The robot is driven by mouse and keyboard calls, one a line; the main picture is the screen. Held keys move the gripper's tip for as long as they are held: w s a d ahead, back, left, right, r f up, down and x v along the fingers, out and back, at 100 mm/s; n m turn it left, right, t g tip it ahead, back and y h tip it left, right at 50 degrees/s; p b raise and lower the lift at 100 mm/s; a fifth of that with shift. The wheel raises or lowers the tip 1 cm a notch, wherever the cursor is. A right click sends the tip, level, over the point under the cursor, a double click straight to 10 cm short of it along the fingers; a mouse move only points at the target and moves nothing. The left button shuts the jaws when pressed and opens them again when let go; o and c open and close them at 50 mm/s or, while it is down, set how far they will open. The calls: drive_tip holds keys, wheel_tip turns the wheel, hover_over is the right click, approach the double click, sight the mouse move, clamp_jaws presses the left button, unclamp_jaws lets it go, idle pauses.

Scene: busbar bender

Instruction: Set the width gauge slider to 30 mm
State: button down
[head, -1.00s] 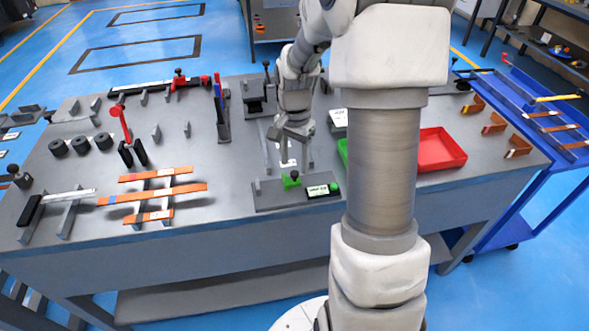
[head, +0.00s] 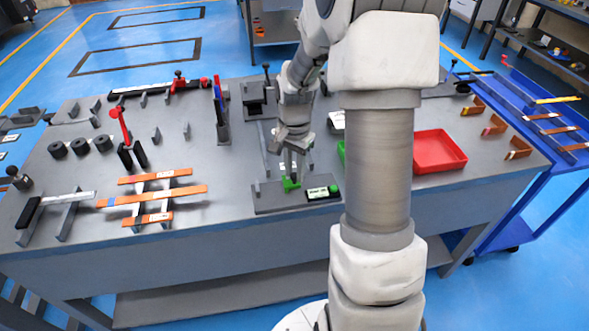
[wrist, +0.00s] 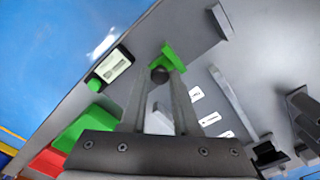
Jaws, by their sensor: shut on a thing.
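The width gauge is a dark grey plate (head: 264,197) at the front middle of the bench. Its green slider (head: 290,184) has a dark round knob (wrist: 159,74) on top. My gripper (head: 292,172) is lowered over the slider, and in the wrist view its fingers are shut on the knob. A small display box (head: 323,192) with a green button sits on the plate just right of the slider; it also shows in the wrist view (wrist: 115,67). Its reading is too small to make out. The fingers partly hide the knob in the head view.
Copper bars (head: 153,196) lie on supports to the left. A red bin (head: 440,152) stands to the right behind my arm, with a green bin (wrist: 85,128) beside it. An upright post (head: 222,112) and a dark block (head: 258,100) stand behind.

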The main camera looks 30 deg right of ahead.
drive_tip(key=shift+w+a, duration=0.2)
drive_tip(key=shift+a, duration=0.55)
drive_tip(key=shift+w+a, duration=0.2)
drive_tip(key=shift+a, duration=0.55)
drive_tip(key=c, duration=0.7)
unclamp_jaws()
drive_tip(key=shift+o, duration=0.2)
wheel_tip(320, 180, up, 18)
drive_tip(key=p, duration=0.2)
drive_tip(key=shift+f, duration=0.25)
